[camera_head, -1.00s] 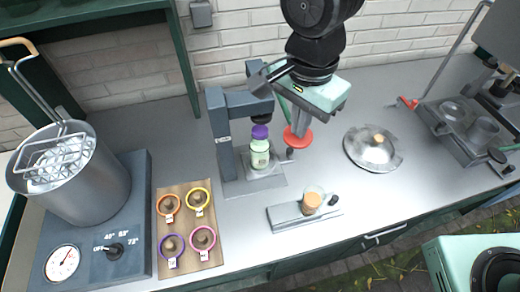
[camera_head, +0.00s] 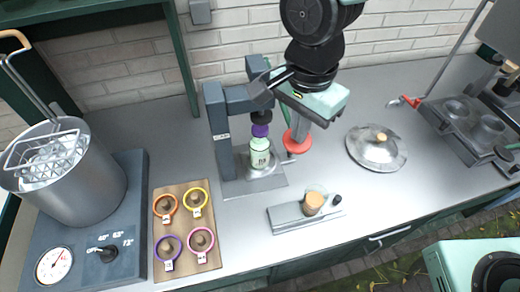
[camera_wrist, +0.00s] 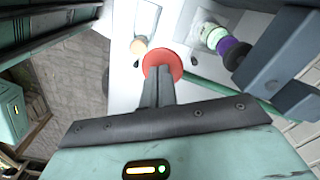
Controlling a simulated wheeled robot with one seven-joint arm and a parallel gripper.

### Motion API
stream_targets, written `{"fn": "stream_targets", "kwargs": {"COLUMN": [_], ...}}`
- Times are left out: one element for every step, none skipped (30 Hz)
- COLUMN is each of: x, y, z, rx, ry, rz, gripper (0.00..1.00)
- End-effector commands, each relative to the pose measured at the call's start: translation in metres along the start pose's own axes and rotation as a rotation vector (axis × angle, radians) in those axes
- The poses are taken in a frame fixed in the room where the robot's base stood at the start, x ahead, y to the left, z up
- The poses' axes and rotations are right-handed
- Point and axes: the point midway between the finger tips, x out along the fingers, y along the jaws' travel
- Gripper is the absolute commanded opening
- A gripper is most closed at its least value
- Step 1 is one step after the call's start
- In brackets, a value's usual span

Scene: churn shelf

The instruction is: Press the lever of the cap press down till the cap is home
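The cap press (camera_head: 217,135) is a dark grey frame on the counter. A pale green bottle (camera_head: 260,152) with a purple cap (camera_head: 260,130) stands upright in it, under the black plunger (camera_head: 261,116), which looks to be on or just above the cap. The lever is a green rod ending in a red round knob (camera_head: 297,144); the knob also shows in the wrist view (camera_wrist: 160,58). My gripper (camera_head: 300,134) has its fingers together and points down at the knob. The fingertips overlap it in both views; contact is hard to tell.
A small stand with a cork-coloured piece in a glass (camera_head: 313,203) is in front. A domed metal lid (camera_head: 376,147) lies to the right. A board of coloured rings (camera_head: 184,270) and a steel pot (camera_head: 75,185) are on the left. The wall is close behind.

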Motion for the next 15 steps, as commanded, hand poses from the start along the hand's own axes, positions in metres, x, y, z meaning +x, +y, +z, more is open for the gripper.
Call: {"fn": "stream_targets", "kwargs": {"x": [0.0056, 0.0062, 0.0063, 0.006, 0.0056, 0.0052, 0.0051, 0.0051, 0.0051, 0.0051, 0.0053, 0.0059, 0.0067, 0.0078, 0.0098], "y": [0.0002, 0.0001, 0.0, 0.0, 0.0, 0.0, 0.0, 0.0001, 0.0001, 0.0001, 0.0001, 0.0001, 0.0, -0.0001, -0.0002], "z": [-0.0001, -0.0003, -0.0004, -0.0004, -0.0005, -0.0004, -0.0005, -0.0005, -0.0004, -0.0004, -0.0004, -0.0005, -0.0005, -0.0005, -0.0006], "rx": [0.0, 0.0, 0.0, 0.001, 0.001, 0.0, 0.001, 0.0, 0.0, 0.0, 0.0, 0.0, 0.0, 0.0, 0.0], "ry": [0.0, 0.0, 0.0, 0.0, 0.0, 0.0, 0.0, 0.0, 0.0, 0.0, 0.0, 0.0, 0.0, 0.0, 0.0], "rz": [0.002, 0.001, 0.001, 0.001, 0.001, 0.001, 0.001, 0.002, 0.002, 0.002, 0.002, 0.002, 0.002, 0.002, 0.002], "gripper": [0.0, 0.0, 0.0, 0.0, 0.0, 0.0, 0.0, 0.0, 0.0, 0.0, 0.0, 0.0, 0.0, 0.0, 0.0]}}
